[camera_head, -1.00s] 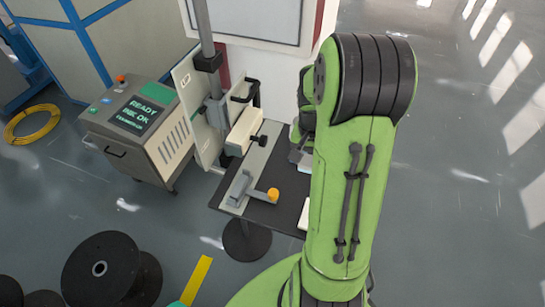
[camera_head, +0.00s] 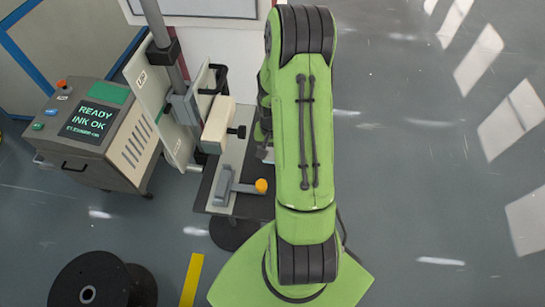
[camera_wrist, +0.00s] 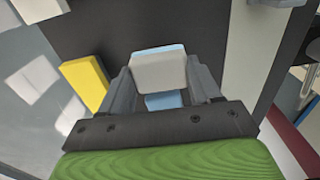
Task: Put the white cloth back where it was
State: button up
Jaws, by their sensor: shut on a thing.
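The white cloth (camera_wrist: 158,72) looks like a small folded pad with a light blue edge. In the wrist view it sits between the two grey fingers of my gripper (camera_wrist: 157,84), which is shut on it. A light blue patch shows just below it, between the fingers. Behind it is a dark work surface (camera_wrist: 110,25); whether the cloth touches that surface I cannot tell. In the head view my green arm hides the cloth and most of the gripper.
A yellow block (camera_wrist: 86,82) and a whitish object (camera_wrist: 40,8) lie left of the gripper in the wrist view. In the head view, a grey fixture with an orange knob (camera_head: 261,186) and a printhead (camera_head: 217,125) stand left of my arm. A printer box (camera_head: 95,130) is farther left.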

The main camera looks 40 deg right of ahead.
aim_at(273, 157)
jog(key=shift+f+b, duration=0.3)
jog(key=shift+f, duration=1.55)
jog(key=o, duration=0.9)
jog(key=shift+o, duration=0.2)
jog(key=shift+r, duration=0.1)
notch_tip(273, 157, up, 12)
jog(key=shift+r+p, duration=0.15)
jog(key=shift+p, duration=0.8)
